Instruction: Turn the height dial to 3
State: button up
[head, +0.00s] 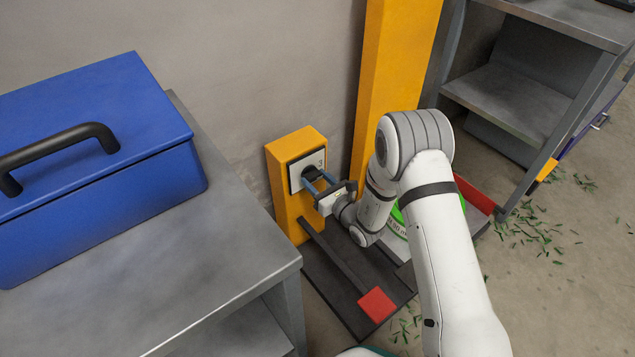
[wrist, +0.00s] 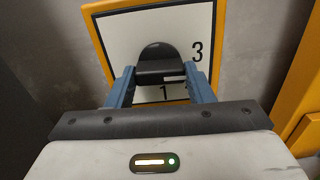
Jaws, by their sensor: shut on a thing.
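The height dial (wrist: 158,62) is a dark knob on a white plate (wrist: 120,36) set in a yellow housing. In the wrist view a 3 shows to the right of the knob and a 1 below it. Another mark between them is partly hidden by a finger. I cannot tell which number the knob points to. My gripper (wrist: 160,84) has its two blue fingers on either side of the knob, shut on it. In the head view my gripper (head: 321,184) reaches the front of the yellow housing (head: 289,206), and the knob is small there.
A blue toolbox (head: 90,190) stands on a grey bench (head: 225,260) at left. A yellow post (head: 390,70) rises behind my arm. A dark base with a red pad (head: 376,305) lies below. Grey shelves (head: 510,95) stand at right; green scraps litter the floor.

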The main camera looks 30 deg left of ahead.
jog(key=shift+d+n+b, duration=0.15)
jog(key=shift+n+b, duration=0.15)
jog(key=shift+n, duration=0.9)
jog(key=o, duration=1)
jog(key=p+v, duration=0.2)
jog(key=v, duration=0.5)
jog(key=shift+s+d+p, duration=0.2)
jog(key=shift+d+p, duration=0.1)
